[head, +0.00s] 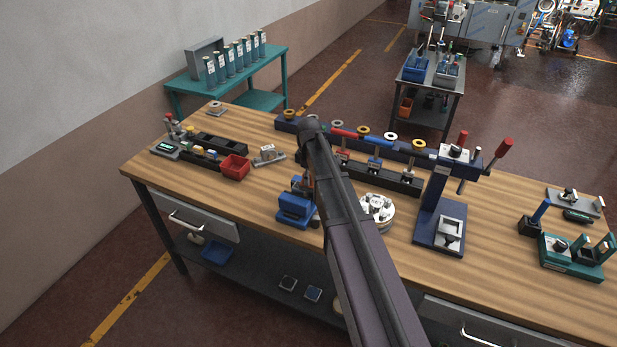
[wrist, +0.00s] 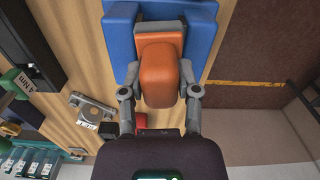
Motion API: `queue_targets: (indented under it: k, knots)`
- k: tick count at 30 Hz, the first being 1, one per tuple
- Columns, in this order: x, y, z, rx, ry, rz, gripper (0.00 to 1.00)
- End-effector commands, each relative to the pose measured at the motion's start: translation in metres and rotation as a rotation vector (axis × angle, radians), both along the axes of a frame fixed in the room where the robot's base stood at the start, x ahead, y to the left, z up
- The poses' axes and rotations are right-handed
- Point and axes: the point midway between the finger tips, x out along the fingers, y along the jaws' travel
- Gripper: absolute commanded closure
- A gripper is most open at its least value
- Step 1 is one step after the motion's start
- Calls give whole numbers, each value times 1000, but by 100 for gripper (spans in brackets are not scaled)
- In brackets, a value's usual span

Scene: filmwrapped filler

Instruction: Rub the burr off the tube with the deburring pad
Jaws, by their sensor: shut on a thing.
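In the wrist view my gripper (wrist: 160,94) is shut on an orange block (wrist: 158,72), which looks like the deburring pad, with one finger on each side. A blue holder (wrist: 205,45) is right behind the block. I cannot tell whether the block still rests in it.
The wooden table (head: 500,260) carries a red bin (head: 235,168) on the left and a round white fixture (head: 377,208) right of my arm. A blue stand with a clamp (head: 438,215) rises further right. A long dark rail with coloured rings (head: 376,136) runs along the back.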

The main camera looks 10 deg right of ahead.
Motion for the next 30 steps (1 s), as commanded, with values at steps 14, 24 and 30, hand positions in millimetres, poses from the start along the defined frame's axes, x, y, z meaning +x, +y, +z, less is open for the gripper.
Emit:
queue_targets:
  k: [14,24,30]
  knots:
    - [6,7,-1,2,-1,1,96]
    - [19,23,-3,2,-1,1,96]
    - [21,27,-3,3,-2,1,96]
